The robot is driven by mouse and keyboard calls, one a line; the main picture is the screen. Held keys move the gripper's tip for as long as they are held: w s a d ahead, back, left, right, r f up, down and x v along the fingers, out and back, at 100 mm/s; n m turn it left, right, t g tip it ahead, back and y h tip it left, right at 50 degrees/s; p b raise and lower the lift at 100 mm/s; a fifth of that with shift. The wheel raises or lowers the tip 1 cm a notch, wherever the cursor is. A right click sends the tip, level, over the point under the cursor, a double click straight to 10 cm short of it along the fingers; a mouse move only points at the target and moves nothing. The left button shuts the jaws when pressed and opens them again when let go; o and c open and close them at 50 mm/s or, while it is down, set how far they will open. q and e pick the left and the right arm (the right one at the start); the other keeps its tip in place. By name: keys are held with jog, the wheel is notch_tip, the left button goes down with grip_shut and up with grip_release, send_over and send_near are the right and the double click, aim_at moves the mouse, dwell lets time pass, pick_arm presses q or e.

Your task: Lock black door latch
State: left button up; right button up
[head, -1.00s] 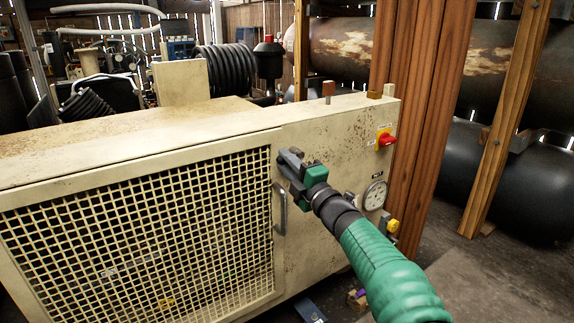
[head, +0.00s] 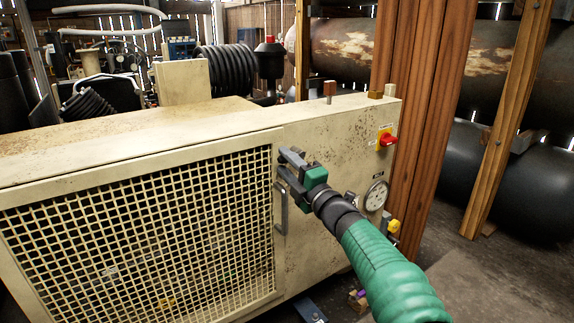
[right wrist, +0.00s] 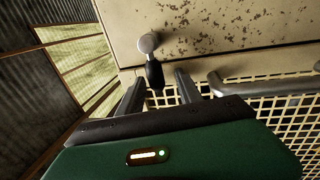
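The black door latch (right wrist: 154,73) shows in the right wrist view as a short black lever on a round silver pivot (right wrist: 148,43), fixed to the cream panel. My right gripper (right wrist: 160,80) is open, with one finger on each side of the latch's free end. I cannot tell whether either finger touches it. In the head view the right gripper (head: 284,163) is at the upper right edge of the mesh door (head: 135,240) and hides the latch. My left gripper is not in view.
A grey door handle (head: 282,212) is just below the gripper and also shows in the right wrist view (right wrist: 225,85). A red switch (head: 387,139) and a round gauge (head: 376,195) are on the panel to the right. Wooden posts (head: 425,110) stand beyond.

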jog(key=shift+r, duration=0.1)
jog(key=shift+d, duration=0.15)
jog(key=shift+s+d, duration=0.2)
jog(key=shift+s, duration=0.1)
jog(key=p+v, duration=0.4)
jog(key=v, duration=1.2)
jog(key=shift+f+p, duration=0.2)
jog(key=shift+p, duration=0.1)
